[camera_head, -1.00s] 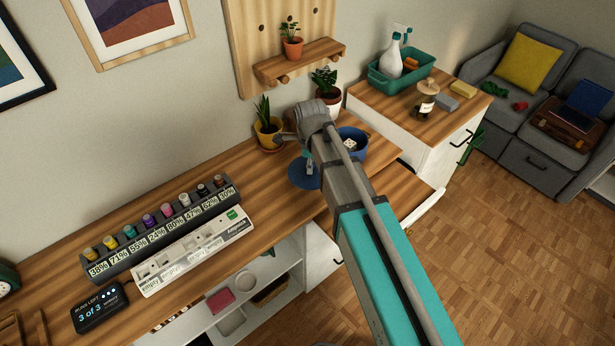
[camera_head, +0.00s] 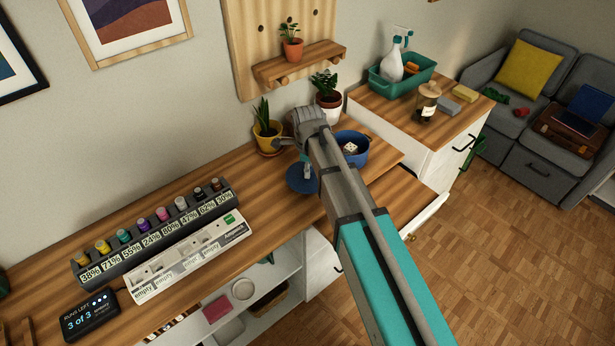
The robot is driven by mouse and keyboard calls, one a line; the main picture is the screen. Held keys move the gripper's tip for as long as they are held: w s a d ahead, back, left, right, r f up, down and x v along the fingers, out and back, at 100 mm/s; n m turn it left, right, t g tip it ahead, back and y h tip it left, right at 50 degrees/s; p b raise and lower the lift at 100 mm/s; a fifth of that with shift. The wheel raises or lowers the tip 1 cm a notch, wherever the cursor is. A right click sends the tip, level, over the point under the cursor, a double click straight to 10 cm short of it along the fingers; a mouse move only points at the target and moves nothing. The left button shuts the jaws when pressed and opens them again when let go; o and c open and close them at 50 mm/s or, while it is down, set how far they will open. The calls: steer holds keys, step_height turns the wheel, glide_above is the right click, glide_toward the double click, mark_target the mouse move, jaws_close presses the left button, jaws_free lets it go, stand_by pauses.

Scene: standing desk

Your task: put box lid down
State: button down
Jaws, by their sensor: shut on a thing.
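The blue round lid (camera_head: 299,179) is at my gripper (camera_head: 306,168), low over the wooden desk in front of the potted plants. My gripper is shut on the lid, and its wrist and forearm hide part of it. I cannot tell whether the lid touches the desk. The round blue box (camera_head: 357,157) stands open just right of my gripper, with white dice showing inside. My arm covers part of its left side.
A yellow plant pot (camera_head: 267,139) and a white plant pot (camera_head: 329,104) stand behind my gripper. The labelled bottle rack (camera_head: 158,238) and white tray (camera_head: 190,262) lie to the left. Bare desk (camera_head: 262,200) lies between the tray and the lid.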

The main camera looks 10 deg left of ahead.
steer(key=shift+w+f+b, duration=0.15)
steer(key=shift+f+b, duration=1.3)
steer(key=shift+f, duration=0.25)
steer(key=shift+f, duration=0.1)
steer(key=shift+c, duration=2.2)
jaws_free()
step_height(320, 180, up, 12)
steer(key=p, duration=1.2)
steer(key=s+d+n, duration=0.3)
steer(key=d+n, duration=0.2)
steer(key=d, duration=0.5)
steer(key=s+d+n, duration=0.4)
steer(key=d+n, duration=0.2)
steer(key=d, duration=0.5)
steer(key=s+d+n, duration=0.3)
steer(key=d+n, duration=0.2)
steer(key=d, duration=0.6)
steer(key=shift+s+d+n, duration=0.25)
steer(key=shift+s+n, duration=0.05)
steer(key=shift+s, duration=0.05)
